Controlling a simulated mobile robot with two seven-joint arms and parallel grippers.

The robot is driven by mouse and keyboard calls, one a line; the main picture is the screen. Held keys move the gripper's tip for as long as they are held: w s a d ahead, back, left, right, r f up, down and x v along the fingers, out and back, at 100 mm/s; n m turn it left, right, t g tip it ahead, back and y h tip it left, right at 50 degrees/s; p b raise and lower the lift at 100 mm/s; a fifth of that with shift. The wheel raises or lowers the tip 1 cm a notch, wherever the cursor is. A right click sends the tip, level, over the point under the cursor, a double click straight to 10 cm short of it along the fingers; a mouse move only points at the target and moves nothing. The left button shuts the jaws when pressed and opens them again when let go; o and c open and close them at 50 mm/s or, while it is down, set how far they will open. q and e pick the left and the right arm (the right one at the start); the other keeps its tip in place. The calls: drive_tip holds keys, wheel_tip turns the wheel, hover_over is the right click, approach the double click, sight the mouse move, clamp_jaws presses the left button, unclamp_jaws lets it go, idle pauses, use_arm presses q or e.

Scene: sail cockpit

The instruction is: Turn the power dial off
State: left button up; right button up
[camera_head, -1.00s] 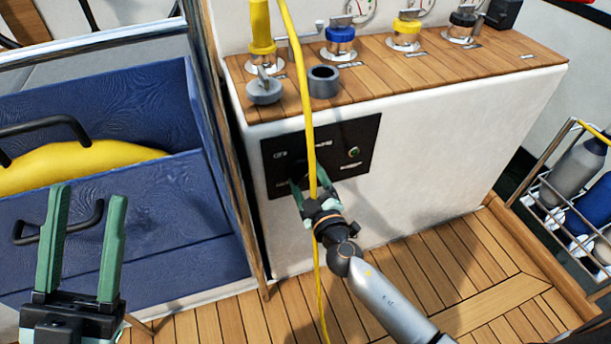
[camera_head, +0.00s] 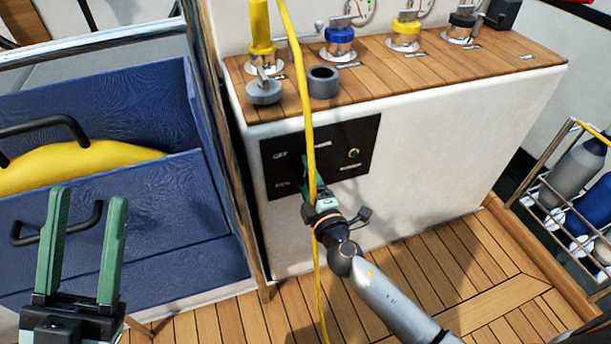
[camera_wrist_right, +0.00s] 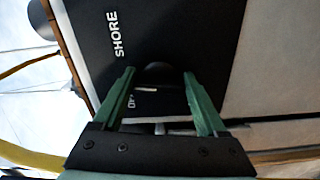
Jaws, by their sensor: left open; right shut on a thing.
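The black power panel (camera_head: 335,137) is on the white console front, with small white labels and a green-lit round indicator (camera_head: 354,153). My right gripper (camera_head: 309,172) is at the panel's lower middle, its fingers nearly edge-on, hiding the dial in the head view. In the right wrist view, the dark round dial (camera_wrist_right: 158,71) sits between the fingertips of my right gripper (camera_wrist_right: 158,78), which is shut on it. A "SHORE" label (camera_wrist_right: 116,34) and a partly hidden label starting with "O" show on the panel. My left gripper (camera_head: 82,245) is open and empty at lower left.
A yellow rope (camera_head: 303,110) hangs in front of the panel and passes my right gripper. A wooden ledge (camera_head: 385,82) with winches and a grey cup (camera_head: 323,82) is above. A blue locker (camera_head: 120,200) is left, a bottle rack (camera_head: 545,190) right.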

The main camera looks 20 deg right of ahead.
drive_tip(key=n+p, duration=0.1)
drive_tip(key=n, duration=0.4)
drive_tip(key=shift+r+n, duration=0.15)
drive_tip(key=shift+n, duration=0.25)
drive_tip(key=n+p, duration=0.1)
drive_tip(key=n, duration=0.3)
drive_tip(key=shift+a+r+n, duration=0.1)
drive_tip(key=shift+n, duration=0.2)
drive_tip(key=o, duration=1.3)
drive_tip(key=s, duration=1.2)
drive_tip(key=shift+s+d, duration=0.25)
drive_tip(key=shift+s, duration=0.05)
